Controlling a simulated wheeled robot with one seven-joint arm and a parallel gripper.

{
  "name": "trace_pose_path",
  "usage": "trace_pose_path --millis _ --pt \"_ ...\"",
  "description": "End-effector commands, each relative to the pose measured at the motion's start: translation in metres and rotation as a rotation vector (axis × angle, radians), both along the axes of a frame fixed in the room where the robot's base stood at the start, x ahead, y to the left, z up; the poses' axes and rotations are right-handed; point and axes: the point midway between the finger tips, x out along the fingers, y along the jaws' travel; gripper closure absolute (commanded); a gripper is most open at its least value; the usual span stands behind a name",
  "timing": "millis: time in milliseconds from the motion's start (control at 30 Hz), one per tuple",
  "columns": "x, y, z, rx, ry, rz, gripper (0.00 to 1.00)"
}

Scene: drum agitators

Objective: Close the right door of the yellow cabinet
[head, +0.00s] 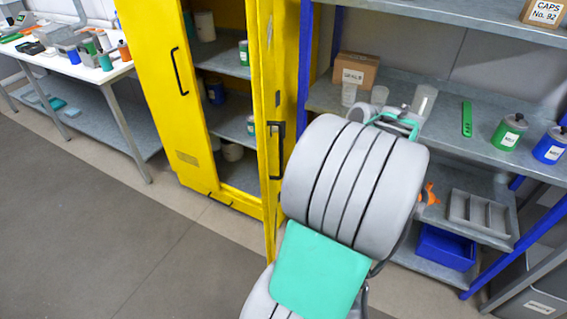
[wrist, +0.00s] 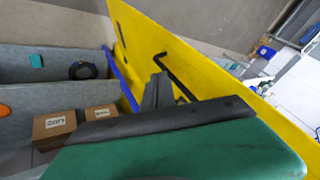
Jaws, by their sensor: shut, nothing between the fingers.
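The yellow cabinet (head: 222,199) stands left of centre in the head view. Its left panel (head: 160,100) carries a black handle and faces the room. The right door (head: 266,190) stands swung open, seen nearly edge-on, with its black handle (head: 275,145) on the side toward my arm. In the wrist view the yellow door (wrist: 215,90) runs diagonally, with its black handle (wrist: 175,75) near the middle. My gripper (wrist: 158,80) is shut and empty, close beside the door and handle. I cannot tell whether it touches. In the head view my arm hides the fingers.
A shelving rack (head: 465,88) with blue posts stands close on the right, holding a cardboard box (head: 355,70), cans and a grey tray (head: 478,215). A white table (head: 75,68) is at the left. The floor (head: 110,225) before the cabinet is clear.

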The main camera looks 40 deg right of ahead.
Motion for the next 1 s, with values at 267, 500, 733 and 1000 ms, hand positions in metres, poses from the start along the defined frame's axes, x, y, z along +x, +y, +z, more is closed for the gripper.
trace_pose_path --millis 267,500,733,1000 --pt "0.031 0.006 -0.040 0.004 0.004 0.005 1.00" --pt "0.063 0.012 -0.075 0.000 0.004 0.005 1.00" --pt "0.083 0.034 -0.075 0.000 0.004 0.004 1.00" --pt "0.085 0.036 -0.077 -0.002 0.003 0.000 1.00"
